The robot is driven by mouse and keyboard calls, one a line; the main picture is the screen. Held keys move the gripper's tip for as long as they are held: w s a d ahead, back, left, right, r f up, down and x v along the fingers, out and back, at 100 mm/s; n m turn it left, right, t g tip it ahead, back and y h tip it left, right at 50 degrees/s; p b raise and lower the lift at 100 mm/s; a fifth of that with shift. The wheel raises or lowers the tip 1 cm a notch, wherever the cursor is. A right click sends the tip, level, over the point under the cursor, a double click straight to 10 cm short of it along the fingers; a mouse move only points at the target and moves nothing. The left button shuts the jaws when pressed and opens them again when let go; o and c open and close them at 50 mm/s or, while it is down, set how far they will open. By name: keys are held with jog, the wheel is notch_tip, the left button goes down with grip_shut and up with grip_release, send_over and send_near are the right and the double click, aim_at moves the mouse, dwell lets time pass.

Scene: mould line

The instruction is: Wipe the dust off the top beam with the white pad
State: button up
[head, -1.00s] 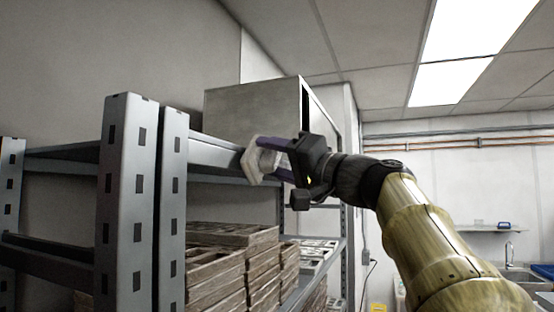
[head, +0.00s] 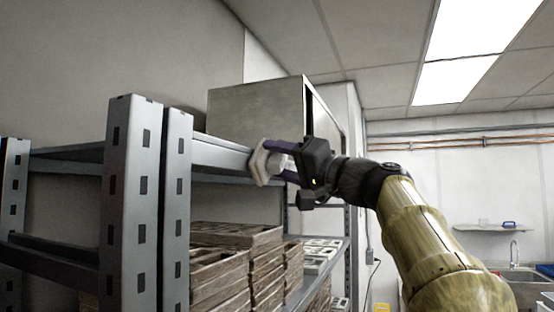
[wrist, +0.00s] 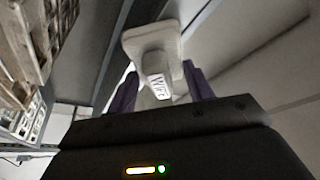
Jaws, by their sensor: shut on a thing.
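The white pad (head: 262,162) is in my gripper (head: 282,162), at the front face of the top beam (head: 220,154) of the grey shelving. My gripper is shut on the pad, with its purple fingers on either side of the pad's grip. In the wrist view the pad (wrist: 150,42) shows its broad head and a labelled grip between the fingers (wrist: 157,88). The pad looks to be against the beam, but I cannot tell for sure whether it touches. No dust can be made out on the visible part of the beam. The beam's far part is hidden behind the pad and gripper.
Grey uprights (head: 130,205) stand at the left. Stacked wooden moulds (head: 235,240) fill the shelf below the beam. A metal cabinet (head: 255,112) rises behind the beam. A sink (head: 520,275) is at the far right. The space right of my arm looks clear.

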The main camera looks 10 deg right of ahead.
jog(key=shift+w+d, duration=0.25)
jog(key=shift+w, duration=0.1)
jog(key=shift+w+d+p, duration=0.25)
jog(key=shift+w+d, duration=0.25)
jog(key=shift+w, duration=0.25)
jog(key=shift+w+d+p, duration=0.25)
jog(key=shift+w+d, duration=0.25)
jog(key=shift+w, duration=0.25)
jog(key=shift+w+d+p, duration=0.4)
jog(key=shift+w+d, duration=0.15)
jog(key=shift+w, duration=0.2)
jog(key=shift+w+d+p, duration=0.35)
jog(key=shift+w+d, duration=0.2)
jog(key=shift+w, duration=0.2)
jog(key=shift+w, duration=0.1)
jog(key=shift+w+d+p, duration=1)
jog(key=shift+w+d, duration=0.05)
jog(key=shift+w, duration=0.3)
